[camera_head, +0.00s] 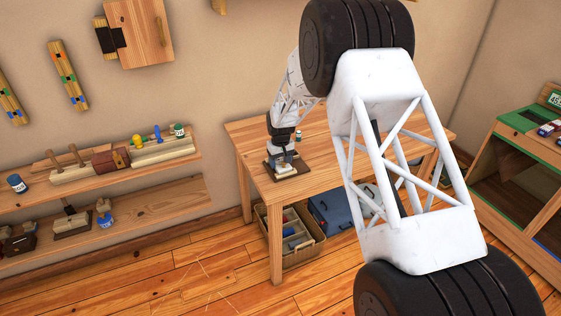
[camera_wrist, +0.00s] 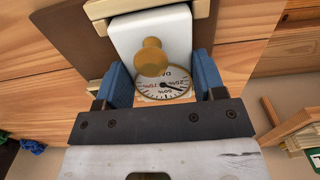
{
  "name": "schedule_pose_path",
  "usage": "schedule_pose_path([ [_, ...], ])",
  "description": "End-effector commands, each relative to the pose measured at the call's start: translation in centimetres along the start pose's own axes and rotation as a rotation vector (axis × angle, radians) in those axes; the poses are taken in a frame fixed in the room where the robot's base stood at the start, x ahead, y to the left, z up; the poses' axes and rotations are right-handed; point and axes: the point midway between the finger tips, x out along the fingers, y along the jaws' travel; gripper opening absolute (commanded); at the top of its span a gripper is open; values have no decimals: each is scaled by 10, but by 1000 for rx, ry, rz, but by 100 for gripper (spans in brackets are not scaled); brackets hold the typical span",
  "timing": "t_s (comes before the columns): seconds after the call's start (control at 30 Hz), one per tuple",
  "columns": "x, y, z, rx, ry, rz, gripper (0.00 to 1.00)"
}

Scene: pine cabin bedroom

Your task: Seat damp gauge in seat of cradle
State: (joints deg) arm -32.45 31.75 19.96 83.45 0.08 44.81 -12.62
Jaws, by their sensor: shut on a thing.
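The damp gauge (camera_wrist: 178,35) is a white block with a round percent dial and a brass knob, seen close in the wrist view. My gripper (camera_wrist: 161,72) has its blue fingers on either side of the gauge near the dial, shut on it. The cradle (camera_wrist: 62,30) shows behind the gauge as a dark brown board with pale wooden rails. In the head view the cradle (camera_head: 270,161) lies on the table under my gripper, with the white gauge (camera_head: 285,169) over its board. The gauge's underside is hidden, so I cannot tell whether it touches the seat.
The wooden table (camera_head: 255,143) has bare top around the cradle. A small green-capped bottle (camera_head: 298,136) stands just behind my gripper. A wall shelf (camera_head: 160,157) with several tools is at left. A divided box (camera_head: 290,235) and a blue case (camera_head: 328,212) sit under the table.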

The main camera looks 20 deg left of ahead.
Motion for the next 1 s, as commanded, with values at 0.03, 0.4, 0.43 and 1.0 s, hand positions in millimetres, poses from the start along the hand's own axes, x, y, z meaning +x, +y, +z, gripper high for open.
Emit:
schedule_pose_path([
  [0.03, 0, 0, 0, 0, 0, 0, 35],
  [0.4, 3, 0, 0, 0, 0, 0, 86],
  [0.43, 3, 0, 0, 0, 0, 0, 89],
  [1.0, -12, 0, 0, 0, 0, 0, 89],
])
